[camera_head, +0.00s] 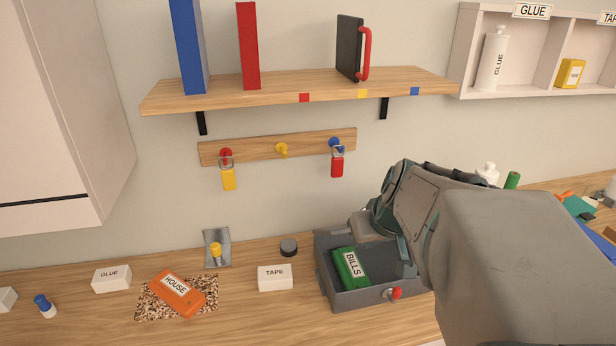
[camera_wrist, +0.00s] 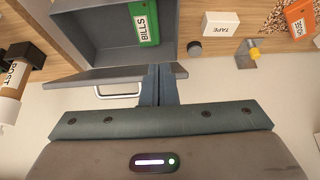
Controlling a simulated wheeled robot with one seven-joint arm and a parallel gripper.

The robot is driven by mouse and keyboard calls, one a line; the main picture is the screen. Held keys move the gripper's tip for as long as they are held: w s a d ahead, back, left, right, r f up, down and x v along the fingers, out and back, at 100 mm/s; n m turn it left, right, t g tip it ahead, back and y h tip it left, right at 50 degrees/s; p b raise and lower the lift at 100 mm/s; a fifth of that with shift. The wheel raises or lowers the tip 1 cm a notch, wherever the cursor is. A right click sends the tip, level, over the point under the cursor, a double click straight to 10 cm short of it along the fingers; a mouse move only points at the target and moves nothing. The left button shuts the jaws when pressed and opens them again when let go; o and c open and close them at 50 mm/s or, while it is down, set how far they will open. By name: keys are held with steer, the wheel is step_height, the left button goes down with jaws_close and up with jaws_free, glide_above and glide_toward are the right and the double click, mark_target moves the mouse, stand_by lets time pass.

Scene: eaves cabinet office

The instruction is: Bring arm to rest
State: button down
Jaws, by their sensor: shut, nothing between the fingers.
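My gripper (camera_wrist: 160,84) shows in the wrist view with its two dark fingers together and nothing between them. The fingertips are close to the near edge of a grey open box (camera_wrist: 82,30); I cannot tell whether they touch it. In the head view my arm comes in from the right, over the right side of the same box (camera_head: 325,270), and hides part of it. The fingertips are hidden there. A green BILLS binder (camera_head: 350,268) lies inside the box and also shows in the wrist view (camera_wrist: 146,24).
A grey panel (camera_wrist: 115,75) with a handle is beside the fingers. A TAPE box (camera_head: 275,278), orange HOUSE item (camera_head: 177,292) and dark round piece (camera_head: 288,247) lie left of the grey box. A wooden shelf (camera_head: 300,90) and hook rail (camera_head: 305,145) are on the wall.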

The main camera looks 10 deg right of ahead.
steer(key=shift+s+r, duration=0.25)
steer(key=shift+r, duration=0.2)
steer(key=s+a+f+g, duration=0.2)
steer(key=s+a, duration=0.4)
steer(key=s, duration=0.5)
steer(key=shift+a+f+g, duration=0.2)
steer(key=shift+f+g, duration=0.2)
steer(key=shift+f, duration=0.45)
